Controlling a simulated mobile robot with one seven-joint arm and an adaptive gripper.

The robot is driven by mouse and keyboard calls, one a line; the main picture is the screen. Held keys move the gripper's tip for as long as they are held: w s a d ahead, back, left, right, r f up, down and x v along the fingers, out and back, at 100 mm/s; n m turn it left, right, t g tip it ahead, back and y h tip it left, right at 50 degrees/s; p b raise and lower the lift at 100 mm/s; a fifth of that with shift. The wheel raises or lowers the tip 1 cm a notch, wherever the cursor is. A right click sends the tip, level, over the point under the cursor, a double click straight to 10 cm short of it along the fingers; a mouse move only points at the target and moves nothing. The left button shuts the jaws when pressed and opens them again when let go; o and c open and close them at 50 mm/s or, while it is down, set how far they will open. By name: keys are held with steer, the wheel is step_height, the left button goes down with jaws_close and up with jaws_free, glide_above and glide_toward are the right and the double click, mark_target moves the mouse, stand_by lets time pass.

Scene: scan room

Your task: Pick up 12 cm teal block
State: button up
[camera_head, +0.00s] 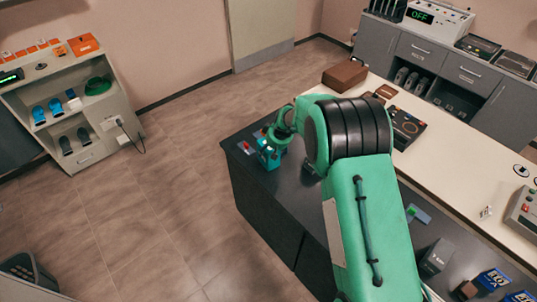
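My green arm reaches over a dark-topped counter (260,189). My gripper (269,158) is at the arm's far end, low over the counter's far left corner. It is small and partly covered by my own wrist, so its fingers cannot be made out. Teal colour shows at the gripper, but I cannot tell a 12 cm teal block apart from the gripper there. Whether anything is held is not visible.
Small blue and red items (246,147) lie at the counter corner beside the gripper. A brown box (344,75) and a dark device (406,127) sit on the cream worktop (455,150). Boxes (492,281) stand at the lower right.

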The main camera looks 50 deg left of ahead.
steer(key=shift+c, duration=0.4)
steer(key=shift+r, duration=0.2)
steer(key=shift+a+r, duration=0.1)
steer(key=shift+r, duration=1.35)
steer(key=shift+d+r, duration=0.2)
steer(key=shift+r, duration=0.05)
steer(key=s+d+r, duration=0.1)
steer(key=s+d, duration=0.7)
steer(key=d, duration=0.5)
steer(key=shift+s+d+r, duration=0.15)
steer(key=shift+s, duration=0.05)
